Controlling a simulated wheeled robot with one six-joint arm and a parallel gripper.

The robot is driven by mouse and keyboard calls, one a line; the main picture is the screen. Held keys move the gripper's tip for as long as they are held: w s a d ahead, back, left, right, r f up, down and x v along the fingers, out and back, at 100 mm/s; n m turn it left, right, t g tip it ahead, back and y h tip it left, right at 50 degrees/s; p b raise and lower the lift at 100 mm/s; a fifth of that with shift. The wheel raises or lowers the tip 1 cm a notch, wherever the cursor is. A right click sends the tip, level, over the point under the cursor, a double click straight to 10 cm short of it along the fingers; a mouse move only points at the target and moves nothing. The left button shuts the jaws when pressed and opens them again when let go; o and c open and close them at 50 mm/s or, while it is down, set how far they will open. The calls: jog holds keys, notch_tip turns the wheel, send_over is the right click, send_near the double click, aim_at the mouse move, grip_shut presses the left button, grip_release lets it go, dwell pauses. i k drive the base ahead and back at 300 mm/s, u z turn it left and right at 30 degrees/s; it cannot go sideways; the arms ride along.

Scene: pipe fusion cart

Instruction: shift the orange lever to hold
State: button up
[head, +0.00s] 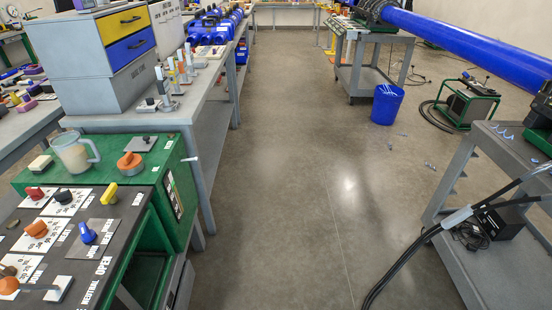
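Several orange controls are in the head view, and I cannot tell which one is the lever meant. One orange knob (37,229) is on the dark control panel (125,215) at the lower left. Another orange piece (9,285) is at the panel's lower left edge, near a grey rod and a pale block (60,288). My gripper is not in view.
A blue knob (88,233), yellow knob (110,194) and red knob (35,193) share the panel. A clear jug (73,152) stands behind them. Upright handles (172,75) stand on the grey bench. The middle floor is clear; a grey cart (500,145) and black cables are at right.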

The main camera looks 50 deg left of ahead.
aim_at(9, 285)
jog(key=k, duration=1)
jog(key=z, duration=0.3)
jog(key=i, duration=1.05)
jog(key=u, duration=3.6)
